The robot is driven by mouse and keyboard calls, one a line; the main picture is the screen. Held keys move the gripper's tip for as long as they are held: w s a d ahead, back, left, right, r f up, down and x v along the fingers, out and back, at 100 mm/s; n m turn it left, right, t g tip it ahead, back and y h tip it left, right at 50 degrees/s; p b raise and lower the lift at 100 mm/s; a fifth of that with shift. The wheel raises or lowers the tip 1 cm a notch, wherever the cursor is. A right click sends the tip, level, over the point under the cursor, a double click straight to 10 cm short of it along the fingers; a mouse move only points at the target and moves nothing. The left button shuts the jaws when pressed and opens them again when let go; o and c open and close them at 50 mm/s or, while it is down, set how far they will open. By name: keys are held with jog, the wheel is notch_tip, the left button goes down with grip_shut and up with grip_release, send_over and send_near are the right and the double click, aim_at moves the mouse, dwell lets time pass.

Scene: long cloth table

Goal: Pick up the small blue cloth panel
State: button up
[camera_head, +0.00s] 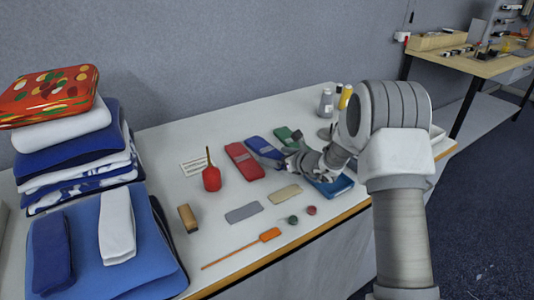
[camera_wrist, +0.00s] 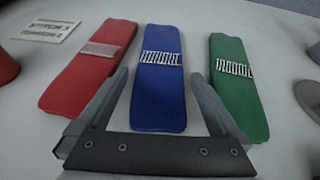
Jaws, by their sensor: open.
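The small blue cloth panel (camera_wrist: 158,103) lies flat on the table between a red panel (camera_wrist: 92,66) and a green panel (camera_wrist: 237,85) in the wrist view. It has a pale patterned band across it. In the head view the blue panel (camera_head: 262,147) is partly hidden at its near end by my gripper. My gripper (camera_wrist: 161,85) is open and empty, with one finger on each side of the blue panel in the picture. I cannot tell how high above the table the fingertips are.
A red squeeze bottle (camera_head: 211,178) stands left of the panels. A white label card (camera_head: 193,166) lies behind it. Stacked folded cloths (camera_head: 75,150) fill the left end. A grey strip (camera_head: 243,212), a beige strip (camera_head: 286,193) and an orange-handled tool (camera_head: 269,235) lie nearer the front edge.

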jog(key=c, duration=1.2)
jog(key=shift+r, duration=0.1)
jog(key=shift+c, duration=0.2)
